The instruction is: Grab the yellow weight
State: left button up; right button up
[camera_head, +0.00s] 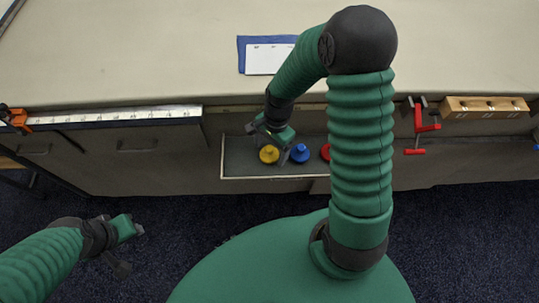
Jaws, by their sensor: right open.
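The yellow weight (268,154) is a small round piece on a shelf or tray (240,172) at the front of the long table. My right gripper (262,133) is open just above and behind the yellow weight. I cannot tell whether its fingers touch the weight. A blue weight (300,154) sits just right of the yellow one. A red weight (325,151) is farther right, partly hidden by my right arm. My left gripper (132,240) is low at the left, away from the table; its jaws are too small to read.
The tabletop (150,60) is mostly clear. A blue folder with white paper (265,58) lies on it. A ruler strip (115,115) runs along the left front edge, with an orange clamp (15,118). A red clamp (420,125) and a wooden block (485,107) are at the right.

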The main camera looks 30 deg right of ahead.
jog(key=shift+f, duration=0.55)
jog(key=shift+a+r, duration=0.2)
jog(key=shift+a, duration=0.15)
jog(key=c, duration=0.4)
jog(key=shift+d, duration=0.15)
grip_shut()
